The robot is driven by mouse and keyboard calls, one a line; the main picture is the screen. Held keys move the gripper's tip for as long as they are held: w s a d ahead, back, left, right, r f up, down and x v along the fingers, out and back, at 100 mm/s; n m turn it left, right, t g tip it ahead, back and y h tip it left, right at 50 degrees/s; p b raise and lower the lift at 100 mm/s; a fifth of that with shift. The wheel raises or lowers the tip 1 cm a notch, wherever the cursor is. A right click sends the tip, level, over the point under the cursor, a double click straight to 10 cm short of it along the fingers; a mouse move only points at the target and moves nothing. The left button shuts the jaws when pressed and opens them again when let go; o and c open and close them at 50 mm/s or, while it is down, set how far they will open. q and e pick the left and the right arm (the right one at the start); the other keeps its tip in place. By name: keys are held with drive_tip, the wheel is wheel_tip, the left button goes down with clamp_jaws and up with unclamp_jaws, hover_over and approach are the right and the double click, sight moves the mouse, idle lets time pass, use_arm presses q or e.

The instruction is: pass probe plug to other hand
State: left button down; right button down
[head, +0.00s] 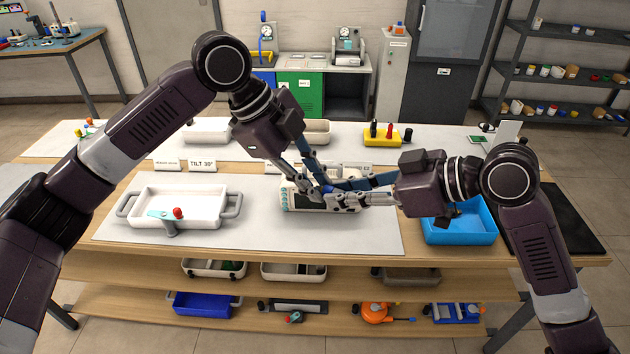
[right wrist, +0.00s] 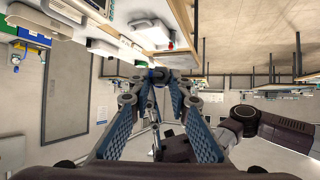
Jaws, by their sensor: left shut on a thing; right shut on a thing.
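The probe plug (head: 328,189) is small and blue, mostly hidden between the fingers of both grippers above the middle of the bench. My left gripper (head: 322,186) reaches down from the upper left and is shut on it. My right gripper (head: 338,198) comes in level from the right and is also shut on it. In the right wrist view the right gripper's blue-padded fingers (right wrist: 158,88) meet at the plug, with the left gripper's fingers just beyond. The white monitor (head: 289,199) with teal buttons stands behind the hands, largely covered by them.
A blue bin (head: 460,237) stands at right under my right arm. Label cards (head: 203,164) and a yellow holder (head: 388,138) stand behind.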

drive_tip(key=c, duration=1.7)
unclamp_jaws()
drive_tip(key=shift+w, duration=0.1)
drive_tip(key=shift+d, duration=0.15)
